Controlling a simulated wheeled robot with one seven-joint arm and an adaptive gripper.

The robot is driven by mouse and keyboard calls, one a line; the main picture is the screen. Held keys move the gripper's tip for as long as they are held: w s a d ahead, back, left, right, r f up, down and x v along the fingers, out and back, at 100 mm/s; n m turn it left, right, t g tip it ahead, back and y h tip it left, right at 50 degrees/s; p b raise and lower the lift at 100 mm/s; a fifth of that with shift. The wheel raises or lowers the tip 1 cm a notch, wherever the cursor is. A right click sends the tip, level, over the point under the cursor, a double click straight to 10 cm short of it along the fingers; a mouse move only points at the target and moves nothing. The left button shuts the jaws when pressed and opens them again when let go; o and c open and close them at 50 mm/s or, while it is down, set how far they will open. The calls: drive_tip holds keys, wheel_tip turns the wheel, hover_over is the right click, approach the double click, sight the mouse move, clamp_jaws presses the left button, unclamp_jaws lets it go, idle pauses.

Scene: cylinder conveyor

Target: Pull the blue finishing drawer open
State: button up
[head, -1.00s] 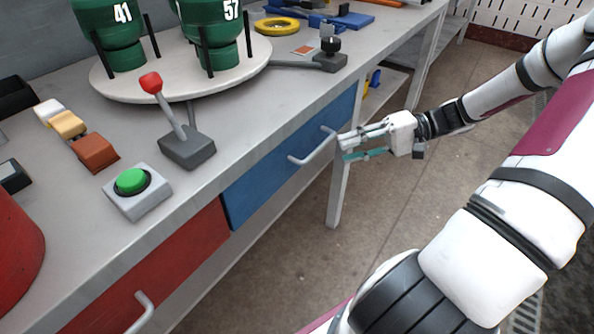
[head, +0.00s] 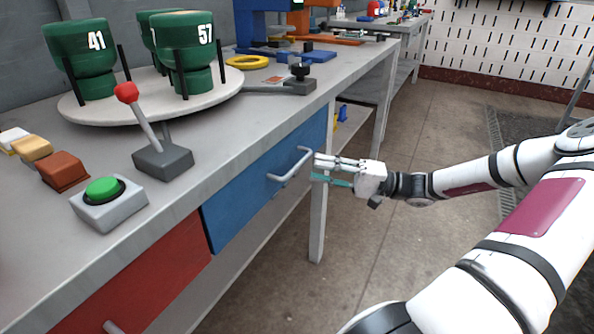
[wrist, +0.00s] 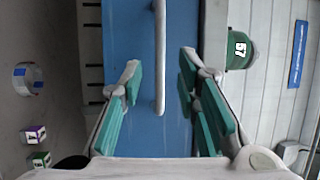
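The blue finishing drawer (head: 265,182) is set in the front of the grey workbench, flush with it, and looks shut. Its light grey bar handle (head: 291,166) sticks out from the front. My gripper (head: 316,169) is just to the right of the handle's far end in the head view, fingers pointing at the drawer side. In the wrist view my gripper (wrist: 160,88) has its teal-padded fingers spread apart, with the handle (wrist: 160,60) running between them and not touched. The blue drawer front (wrist: 180,40) fills the middle behind it.
A red drawer (head: 150,270) is left of the blue one. On the bench (head: 225,150) stand a green button box (head: 105,200), a red-knobbed lever (head: 160,155) and a round platform (head: 150,106) with green cylinders. A bench leg (head: 318,225) stands below my gripper.

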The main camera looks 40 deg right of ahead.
sight(298, 163)
drive_tip(key=shift+b+x, duration=0.8)
drive_tip(key=shift+x, duration=2.35)
clamp_jaws()
